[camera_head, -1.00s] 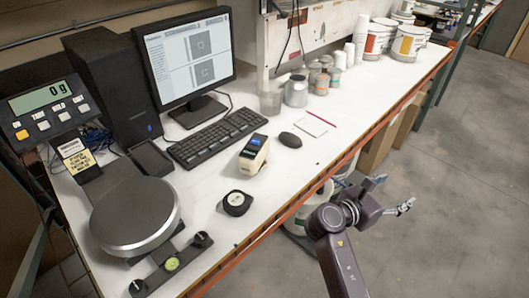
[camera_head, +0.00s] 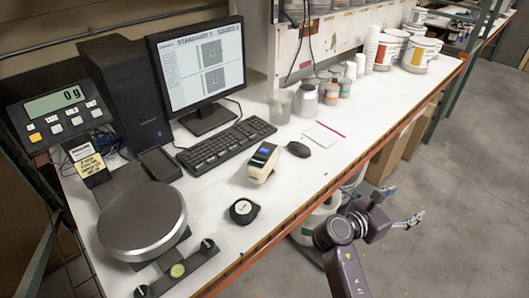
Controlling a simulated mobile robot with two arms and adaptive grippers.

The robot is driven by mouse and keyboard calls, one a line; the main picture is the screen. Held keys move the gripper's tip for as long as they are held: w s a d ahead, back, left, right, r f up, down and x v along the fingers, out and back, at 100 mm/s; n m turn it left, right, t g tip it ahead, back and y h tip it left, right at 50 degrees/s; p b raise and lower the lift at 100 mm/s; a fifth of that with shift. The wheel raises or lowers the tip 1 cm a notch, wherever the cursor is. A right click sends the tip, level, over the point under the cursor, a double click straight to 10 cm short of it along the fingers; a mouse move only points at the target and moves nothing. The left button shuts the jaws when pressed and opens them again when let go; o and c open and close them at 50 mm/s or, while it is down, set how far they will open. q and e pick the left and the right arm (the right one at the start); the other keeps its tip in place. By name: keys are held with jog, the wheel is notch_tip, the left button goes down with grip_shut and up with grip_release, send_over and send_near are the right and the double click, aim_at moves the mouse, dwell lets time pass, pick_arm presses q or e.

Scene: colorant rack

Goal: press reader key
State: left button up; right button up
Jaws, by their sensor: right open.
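The reader (camera_head: 262,163) is a small cream handheld device with a dark top and a lit blue screen. It stands on the white bench in front of the keyboard. Its keys are too small to make out. My right gripper (camera_head: 405,205) is open and empty, off the bench's front edge, to the right of the reader and well apart from it. My left gripper is not in view.
A black round puck (camera_head: 243,211) lies in front of the reader, and a mouse (camera_head: 298,149) lies to its right. The keyboard (camera_head: 226,145) is behind. A scale (camera_head: 142,220) fills the left. The bench's orange front edge (camera_head: 300,215) lies between my right arm and the reader.

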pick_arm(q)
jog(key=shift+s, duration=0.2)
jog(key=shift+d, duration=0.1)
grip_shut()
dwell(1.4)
